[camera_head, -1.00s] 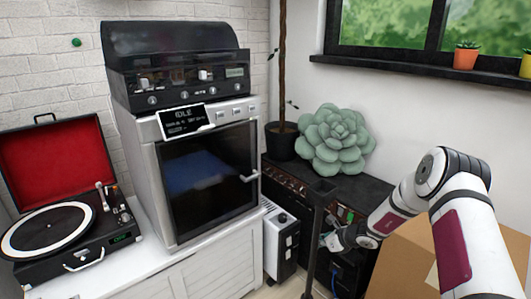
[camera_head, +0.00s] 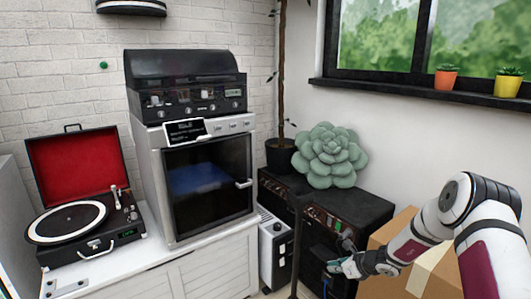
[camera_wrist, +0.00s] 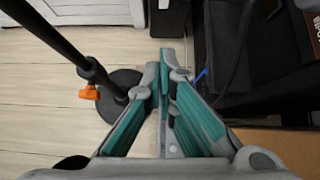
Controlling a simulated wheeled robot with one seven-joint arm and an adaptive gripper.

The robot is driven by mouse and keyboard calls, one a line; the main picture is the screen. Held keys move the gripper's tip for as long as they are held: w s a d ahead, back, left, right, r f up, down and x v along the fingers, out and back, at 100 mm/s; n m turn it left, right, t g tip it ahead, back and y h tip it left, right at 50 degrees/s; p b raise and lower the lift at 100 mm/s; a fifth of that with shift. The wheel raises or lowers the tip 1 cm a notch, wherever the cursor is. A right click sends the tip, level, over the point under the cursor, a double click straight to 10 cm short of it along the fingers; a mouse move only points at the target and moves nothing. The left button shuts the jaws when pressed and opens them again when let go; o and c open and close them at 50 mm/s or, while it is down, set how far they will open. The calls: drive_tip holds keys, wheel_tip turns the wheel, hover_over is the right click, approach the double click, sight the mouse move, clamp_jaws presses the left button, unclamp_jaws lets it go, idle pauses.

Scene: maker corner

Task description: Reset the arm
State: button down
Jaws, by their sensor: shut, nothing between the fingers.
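My gripper (camera_head: 337,269) shows at the lower right in the head view, at the end of my white arm, in front of the black amplifier cabinet (camera_head: 378,212). In the wrist view my gripper (camera_wrist: 166,58) has its two grey and teal fingers brought together at the tips. It is shut and holds nothing. The wrist view looks down past the fingers to the pale plank floor (camera_wrist: 45,95).
A black stand with a round base (camera_wrist: 122,88) and an orange knob is left of the fingers. A cardboard box (camera_head: 388,240) is beside my arm. A turntable (camera_head: 70,222) and a glass-door machine (camera_head: 208,178) stand on the white cabinet (camera_head: 205,270). A succulent cushion (camera_head: 330,155) sits behind.

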drive_tip(key=s+a+r+n+g+y, duration=0.1)
drive_tip(key=s+a+r+n, duration=0.25)
drive_tip(key=r, duration=0.45)
drive_tip(key=s+a+r+n, duration=0.2)
drive_tip(key=a+r+n, duration=0.2)
drive_tip(key=r, duration=0.4)
drive_tip(key=s+a+r+n+g+y, duration=0.1)
drive_tip(key=s+a+r+n, duration=0.2)
drive_tip(key=r, duration=0.6)
drive_tip(key=s+a+r+n+g, duration=0.35)
drive_tip(key=s+r+n, duration=0.65)
drive_tip(key=s, duration=0.5)
drive_tip(key=s+d+r+n+g+h, duration=0.1)
drive_tip(key=s+d+n+h, duration=0.2)
drive_tip(key=s, duration=0.8)
drive_tip(key=s+d+r+n+h, duration=0.1)
drive_tip(key=s+d+n+h, duration=0.15)
drive_tip(key=s, duration=0.85)
drive_tip(key=s+d+r+n+g+h, duration=0.1)
drive_tip(key=s+d+n+h, duration=0.15)
drive_tip(key=s, duration=0.75)
wheel_tip(320, 180, up, 31)
drive_tip(key=t+p, duration=0.4)
drive_tip(key=p, duration=2.5)
drive_tip(key=shift+s+d, duration=0.15)
drive_tip(key=shift+d, duration=0.3)
